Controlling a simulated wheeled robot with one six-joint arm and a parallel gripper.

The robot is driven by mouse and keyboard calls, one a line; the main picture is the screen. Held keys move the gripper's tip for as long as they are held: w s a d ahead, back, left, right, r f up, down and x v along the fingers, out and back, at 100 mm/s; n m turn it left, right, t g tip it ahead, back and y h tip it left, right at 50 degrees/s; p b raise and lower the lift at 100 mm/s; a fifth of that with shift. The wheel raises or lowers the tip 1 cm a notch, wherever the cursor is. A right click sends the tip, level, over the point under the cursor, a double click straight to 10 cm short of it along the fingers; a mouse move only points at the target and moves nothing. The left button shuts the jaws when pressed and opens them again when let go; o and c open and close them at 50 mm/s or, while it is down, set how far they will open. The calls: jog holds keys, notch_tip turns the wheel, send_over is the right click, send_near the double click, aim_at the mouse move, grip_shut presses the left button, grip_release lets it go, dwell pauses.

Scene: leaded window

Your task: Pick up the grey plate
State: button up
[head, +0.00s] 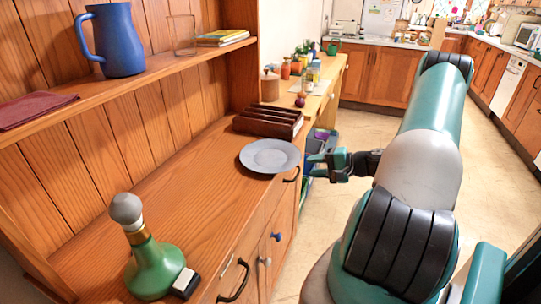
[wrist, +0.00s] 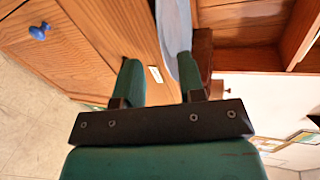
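The grey plate (head: 269,155) lies flat on the wooden dresser counter, its right rim near the counter's front edge. My gripper (head: 315,164) is just to the right of that rim, in front of the dresser edge, and looks empty. In the wrist view the plate (wrist: 178,35) shows nearly edge-on, as a thin blue-grey shape ahead of my gripper (wrist: 160,75). The two green fingers are apart, and the plate's lower end appears close to the right finger. I cannot tell whether they touch.
A dark brown divided tray (head: 268,121) stands just behind the plate. A green bottle-like object (head: 152,266) stands at the near left. A blue jug (head: 116,40) is on the shelf above. Drawers with handles (head: 234,280) lie below the counter edge. Counter left of the plate is clear.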

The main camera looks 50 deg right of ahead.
aim_at(289, 166)
jog(key=p+x, duration=0.2)
jog(key=x, duration=0.6)
jog(key=shift+w+f, duration=0.15)
jog(key=shift+w, duration=0.25)
grip_shut()
